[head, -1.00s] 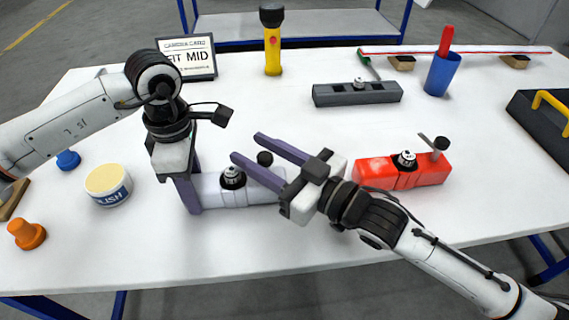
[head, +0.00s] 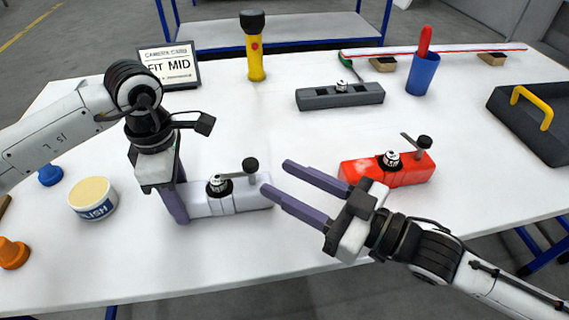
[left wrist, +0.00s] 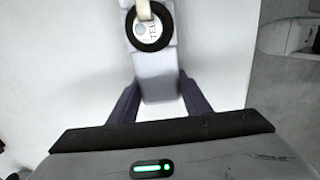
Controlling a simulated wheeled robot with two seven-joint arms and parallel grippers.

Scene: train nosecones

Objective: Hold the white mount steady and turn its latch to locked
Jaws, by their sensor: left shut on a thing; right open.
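The white mount (head: 234,202) lies on the white table at the left middle, with a round camera piece (head: 217,187) on top. Its latch is a grey lever ending in a black knob (head: 250,165), raised at its right end. My left gripper (head: 176,206) is shut on the mount's left end; the left wrist view shows the mount (left wrist: 158,85) between both fingers. My right gripper (head: 276,176) is open and empty, its fingertips just right of the knob and apart from it.
A red mount (head: 405,180) with its own lever stands right, behind my right gripper. A grey mount (head: 318,100), a flashlight (head: 254,55) and a sign reading "FIT MID" (head: 170,65) stand behind. A tub (head: 93,200) sits left. The table's front middle is clear.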

